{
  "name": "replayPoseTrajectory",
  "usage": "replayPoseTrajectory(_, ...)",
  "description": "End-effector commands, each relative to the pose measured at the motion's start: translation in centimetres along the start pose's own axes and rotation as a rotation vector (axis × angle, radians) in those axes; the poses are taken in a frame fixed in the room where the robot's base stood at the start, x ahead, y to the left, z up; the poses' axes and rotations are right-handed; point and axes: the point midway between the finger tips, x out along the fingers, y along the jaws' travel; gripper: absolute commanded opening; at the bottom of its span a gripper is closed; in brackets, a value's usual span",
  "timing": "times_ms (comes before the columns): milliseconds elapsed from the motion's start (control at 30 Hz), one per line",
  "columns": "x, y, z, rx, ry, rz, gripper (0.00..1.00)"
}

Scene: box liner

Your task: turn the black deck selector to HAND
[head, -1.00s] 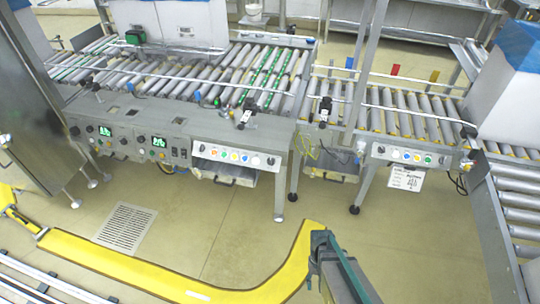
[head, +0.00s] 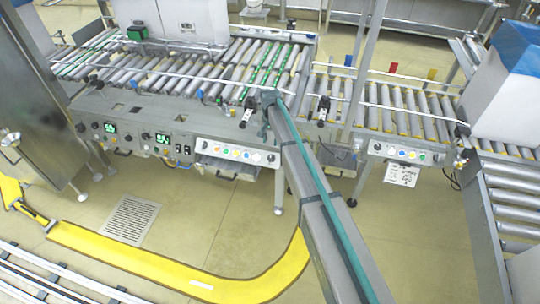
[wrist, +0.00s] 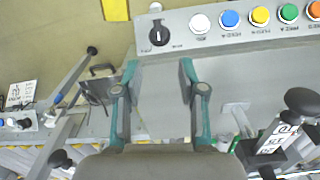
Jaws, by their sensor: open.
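A black rotary selector (wrist: 159,36) sits at the end of a grey button panel in the wrist view, beside a white button. Small labels flank it, upside down and too small to read, so its setting is unclear. In the head view a black knob (head: 271,158) shows at the right end of the left deck's button panel (head: 236,152). My gripper (wrist: 158,72) is open and empty, its two fingers apart, with the selector ahead of the gap between them and not touched. In the head view my gripper (head: 267,102) is above the deck's front edge, partly hidden by my arm.
White, blue (wrist: 230,18), yellow, green and orange buttons line the panel beside the selector. Black-knobbed fittings (wrist: 302,101) stand up near the right finger side. A second button panel (head: 401,152) is on the right conveyor.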

Motion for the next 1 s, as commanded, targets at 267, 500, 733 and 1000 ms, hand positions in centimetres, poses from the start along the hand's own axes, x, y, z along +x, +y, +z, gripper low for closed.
replayPoseTrajectory(267,2.4,0.2,0.2,0.022,-0.003,0.002,0.41)
replayPoseTrajectory(500,6.5,0.2,0.1,0.021,-0.003,0.002,0.41)
replayPoseTrajectory(733,9.6,0.2,0.1,0.02,-0.002,0.002,0.41)
replayPoseTrajectory(1000,10.8,0.2,0.2,0.02,-0.001,0.001,0.41)
